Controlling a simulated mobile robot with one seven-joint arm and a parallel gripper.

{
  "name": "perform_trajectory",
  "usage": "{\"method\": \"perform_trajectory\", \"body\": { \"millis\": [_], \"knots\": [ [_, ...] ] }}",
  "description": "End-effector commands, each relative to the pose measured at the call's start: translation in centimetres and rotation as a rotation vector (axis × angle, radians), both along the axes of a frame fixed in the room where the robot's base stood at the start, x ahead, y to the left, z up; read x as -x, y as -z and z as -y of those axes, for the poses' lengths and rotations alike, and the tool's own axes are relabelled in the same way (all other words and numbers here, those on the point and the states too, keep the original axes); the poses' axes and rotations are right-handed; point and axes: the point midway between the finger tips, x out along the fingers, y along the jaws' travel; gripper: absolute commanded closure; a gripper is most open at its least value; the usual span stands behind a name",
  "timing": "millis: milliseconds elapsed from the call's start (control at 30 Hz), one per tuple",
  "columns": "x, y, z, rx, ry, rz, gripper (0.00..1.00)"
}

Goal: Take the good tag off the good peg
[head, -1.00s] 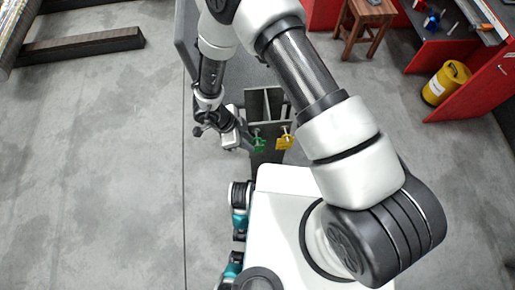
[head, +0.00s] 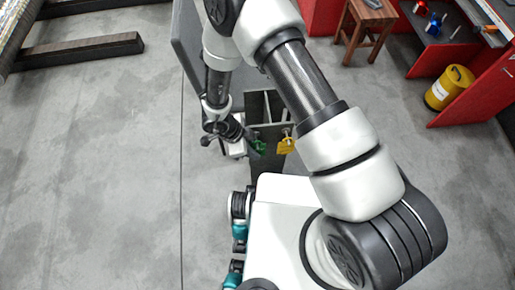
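A green tag (head: 261,146) hangs at the front of a dark grey open-topped box in the middle of the head view. A yellow tag (head: 285,146) hangs just to its right, below a small peg (head: 287,132). No writing is readable on either tag, so the good one is not marked out by text. My gripper (head: 257,148) is at the left edge of the green tag, touching or very close to it. Its dark fingers partly cover the tag and hide the green tag's peg. Whether the fingers are closed on it is too small to tell.
The dark grey box (head: 258,106) has a divider and stands behind the tags. A tall grey panel (head: 187,50) rises on its left. A wooden stool (head: 364,25), a yellow canister (head: 449,87) and red shelving stand at right.

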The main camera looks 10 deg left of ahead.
Motion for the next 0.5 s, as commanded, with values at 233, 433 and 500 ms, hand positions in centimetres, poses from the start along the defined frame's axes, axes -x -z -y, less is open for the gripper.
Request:
{"method": "perform_trajectory", "body": {
  "millis": [233,433,500],
  "knots": [
    [-0.01,-0.12,-0.01,0.0,0.0,0.0,1.0],
    [-0.01,-0.37,-0.02,-0.001,0.001,-0.001,1.0],
    [-0.02,-0.43,-0.01,-0.001,0.001,0.0,1.0]
  ]
}}
